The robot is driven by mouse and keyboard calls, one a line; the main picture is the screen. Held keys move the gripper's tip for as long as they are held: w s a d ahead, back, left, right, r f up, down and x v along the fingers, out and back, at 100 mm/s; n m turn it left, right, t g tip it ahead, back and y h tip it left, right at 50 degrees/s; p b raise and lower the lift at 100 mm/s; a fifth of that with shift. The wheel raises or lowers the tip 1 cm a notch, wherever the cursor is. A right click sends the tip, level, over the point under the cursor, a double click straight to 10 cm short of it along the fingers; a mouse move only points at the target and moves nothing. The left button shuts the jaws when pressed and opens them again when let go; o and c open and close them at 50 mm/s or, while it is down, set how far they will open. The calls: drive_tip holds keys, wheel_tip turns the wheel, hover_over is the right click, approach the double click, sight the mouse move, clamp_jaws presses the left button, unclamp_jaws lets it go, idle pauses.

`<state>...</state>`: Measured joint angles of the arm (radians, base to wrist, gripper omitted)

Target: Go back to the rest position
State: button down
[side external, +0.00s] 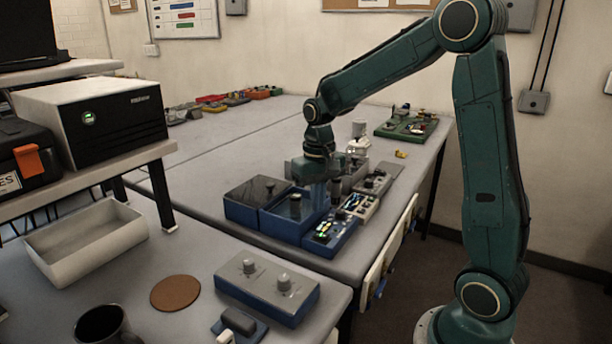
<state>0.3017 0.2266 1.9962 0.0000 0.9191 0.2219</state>
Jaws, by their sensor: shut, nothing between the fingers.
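My gripper (320,172) points down over the group of blue and grey boxes on the far table (225,150). It is shut and holds nothing that I can see. Its fingertips are small and dark here, and I cannot tell how far they are above the boxes. A grey box (355,160) is partly hidden behind the gripper.
A blue panel with lit buttons (331,236) and a grey panel (376,182) stand near the table's right edge. A green board (406,126) is farther back. A white tray (88,243), a brown disc (175,293) and a two-knob box (267,288) are on the near table.

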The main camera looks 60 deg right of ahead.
drive_tip(key=shift+r, duration=0.25)
drive_tip(key=s+a+r+n+t, duration=0.2)
drive_tip(key=s+a+r+n, duration=0.1)
drive_tip(key=s, duration=0.6)
drive_tip(key=s+a+r+n+t, duration=0.3)
drive_tip(key=s+a+r, duration=0.3)
drive_tip(key=s+a, duration=0.2)
drive_tip(key=shift+s+r+t, duration=0.25)
drive_tip(key=shift+s+t, duration=0.05)
drive_tip(key=shift+s, duration=0.3)
